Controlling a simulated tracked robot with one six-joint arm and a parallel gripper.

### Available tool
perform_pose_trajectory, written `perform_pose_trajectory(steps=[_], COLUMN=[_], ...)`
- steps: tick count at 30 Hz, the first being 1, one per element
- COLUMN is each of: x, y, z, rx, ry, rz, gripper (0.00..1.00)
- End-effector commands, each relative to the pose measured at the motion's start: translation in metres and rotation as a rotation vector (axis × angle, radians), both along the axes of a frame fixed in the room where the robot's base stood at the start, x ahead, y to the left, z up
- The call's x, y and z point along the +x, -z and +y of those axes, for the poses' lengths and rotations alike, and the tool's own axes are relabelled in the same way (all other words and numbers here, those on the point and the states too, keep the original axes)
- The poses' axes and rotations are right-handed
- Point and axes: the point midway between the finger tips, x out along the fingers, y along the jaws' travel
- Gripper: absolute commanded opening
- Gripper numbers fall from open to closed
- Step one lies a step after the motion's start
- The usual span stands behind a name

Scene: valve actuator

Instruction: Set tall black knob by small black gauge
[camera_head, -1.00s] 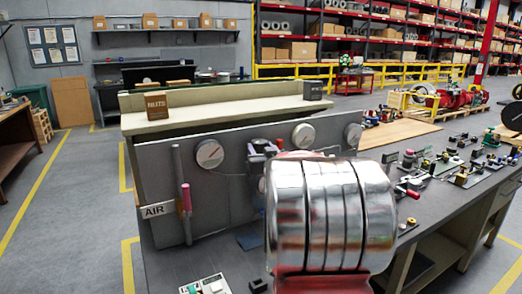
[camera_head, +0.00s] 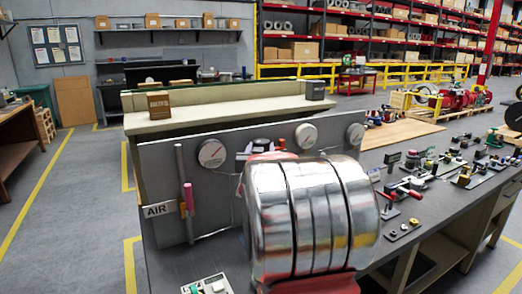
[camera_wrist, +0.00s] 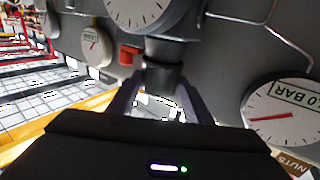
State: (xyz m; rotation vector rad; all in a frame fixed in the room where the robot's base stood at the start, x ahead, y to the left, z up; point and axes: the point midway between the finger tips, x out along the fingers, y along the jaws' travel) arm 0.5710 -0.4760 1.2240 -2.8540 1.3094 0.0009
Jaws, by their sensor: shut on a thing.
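The tall black knob (camera_wrist: 163,75) shows in the wrist view between the two dark purple fingers of my gripper (camera_wrist: 160,98), which is shut on it. In the head view the knob's dark top (camera_head: 262,143) shows above my arm. The small black gauge (camera_wrist: 143,12), with a white dial and dark rim, lies at the top of the wrist view, close to the knob and partly cut off. In the head view my arm hides this gauge and most of my gripper. A red part (camera_wrist: 129,54) sits beside the knob.
The grey panel (camera_head: 165,190) carries a left dial (camera_head: 212,153), a middle dial (camera_head: 306,135) and a right dial (camera_head: 355,133). Several fittings lie on the bench (camera_head: 420,225) to the right. A brown box (camera_head: 159,104) stands behind.

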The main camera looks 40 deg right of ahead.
Motion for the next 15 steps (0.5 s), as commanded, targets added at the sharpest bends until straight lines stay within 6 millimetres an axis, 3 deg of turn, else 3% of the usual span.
perform_pose_trajectory(steps=[15], x=[0.0072], y=[-0.0028], z=[0.0050], rx=[-0.004], ry=[0.164], rz=[-0.003], gripper=[0.23])
